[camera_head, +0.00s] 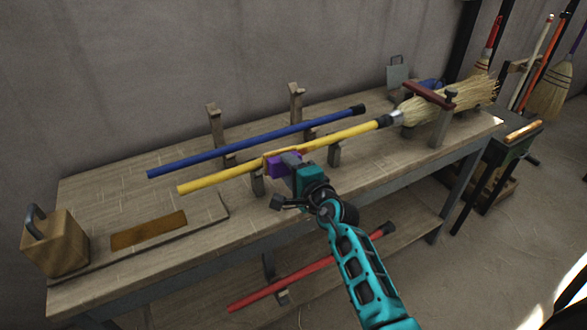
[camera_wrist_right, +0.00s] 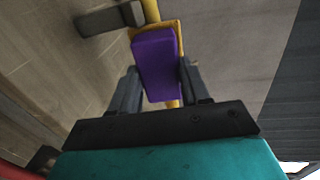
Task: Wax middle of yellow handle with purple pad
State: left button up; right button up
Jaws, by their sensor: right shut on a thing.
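The yellow handle (camera_head: 222,178) lies across wooden supports above the workbench, with a straw broom head (camera_head: 430,105) at its right end. My right gripper (camera_head: 284,165) is shut on the purple pad (camera_head: 272,168), at about the middle of the handle. In the right wrist view, the purple pad (camera_wrist_right: 157,65) sits between the fingers of my right gripper (camera_wrist_right: 160,88), and an orange-yellow layer shows around its far edge. The pad is against or very near the yellow handle (camera_wrist_right: 151,10); exact contact is hidden. My left gripper is not in view.
A blue handle (camera_head: 240,144) rests on supports behind the yellow one. A red handle (camera_head: 300,275) lies on the lower shelf. A wooden block with a dark handle (camera_head: 55,243) and a brown strip (camera_head: 148,230) are at the left. Brooms (camera_head: 550,90) stand at the far right.

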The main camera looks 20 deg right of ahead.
jog(key=a, duration=0.2)
jog(key=shift+s+a+f, duration=0.15)
jog(key=shift+a, duration=0.25)
jog(key=shift+s, duration=0.15)
jog(key=shift+d+f, duration=0.1)
jog(key=shift+d, duration=1.05)
jog(key=shift+c, duration=1.3)
jog(key=shift+w+d+b, duration=0.2)
jog(key=shift+d+b, duration=0.35)
jog(key=shift+d, duration=1.2)
jog(key=shift+w+d+b, duration=0.2)
jog(key=shift+d+b, duration=0.3)
jog(key=shift+d, duration=1.3)
jog(key=shift+w+d+b, duration=0.2)
jog(key=shift+d+b, duration=0.35)
jog(key=shift+d, duration=1.2)
jog(key=shift+d+r, duration=0.2)
jog(key=shift+d, duration=0.35)
